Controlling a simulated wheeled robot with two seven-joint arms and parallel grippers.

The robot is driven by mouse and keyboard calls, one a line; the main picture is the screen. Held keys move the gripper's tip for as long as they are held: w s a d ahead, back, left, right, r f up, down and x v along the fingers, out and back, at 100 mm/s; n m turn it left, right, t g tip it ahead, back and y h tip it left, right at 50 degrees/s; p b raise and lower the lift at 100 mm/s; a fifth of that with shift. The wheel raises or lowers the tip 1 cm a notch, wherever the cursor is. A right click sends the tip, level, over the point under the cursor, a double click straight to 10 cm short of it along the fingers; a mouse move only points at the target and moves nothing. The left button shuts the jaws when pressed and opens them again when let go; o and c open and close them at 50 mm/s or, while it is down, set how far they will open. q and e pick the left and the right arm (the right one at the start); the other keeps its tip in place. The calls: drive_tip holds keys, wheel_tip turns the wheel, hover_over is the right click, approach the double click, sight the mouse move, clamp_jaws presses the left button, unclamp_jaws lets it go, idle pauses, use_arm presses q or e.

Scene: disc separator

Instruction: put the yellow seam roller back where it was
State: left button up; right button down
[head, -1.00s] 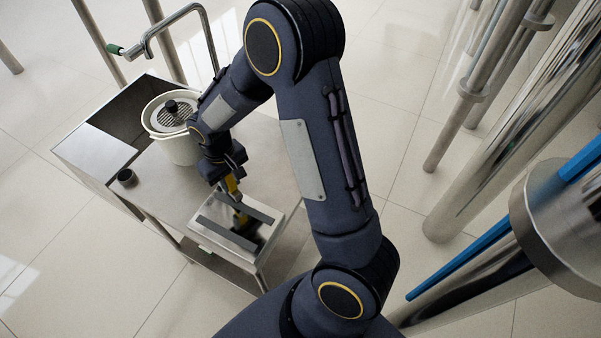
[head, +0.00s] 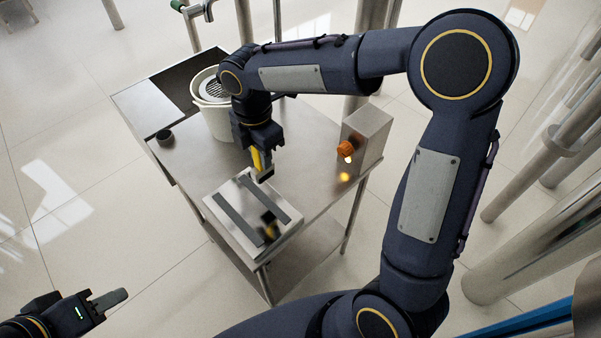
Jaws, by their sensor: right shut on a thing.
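My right gripper (head: 263,165) is shut on the yellow seam roller (head: 257,160), which hangs upright with a dark lower end. It is over the back edge of a metal stand (head: 225,226) with two dark strips on top. I cannot tell whether the roller touches the stand. A blurred dark and yellow patch (head: 270,229) on the stand's shiny top looks like a reflection. My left gripper (head: 112,299) is at the lower left, away from the table; its finger opening cannot be made out.
The steel table (head: 185,165) bears a white bucket (head: 216,122) with a grated top, a small black cup (head: 165,136) and a grey box (head: 368,137) with an orange knob (head: 345,149). A sunken basin (head: 182,84) is at the back left.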

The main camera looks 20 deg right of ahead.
drive_tip(key=d+f, duration=0.6)
drive_tip(key=f, duration=0.1)
drive_tip(key=w+d+f, duration=0.1)
drive_tip(key=d+f, duration=0.2)
drive_tip(key=shift+d+f, duration=0.2)
drive_tip(key=shift+d, duration=0.15)
drive_tip(key=shift+f, duration=0.4)
drive_tip(key=shift+f, duration=0.1)
drive_tip(key=c, duration=1.2)
unclamp_jaws()
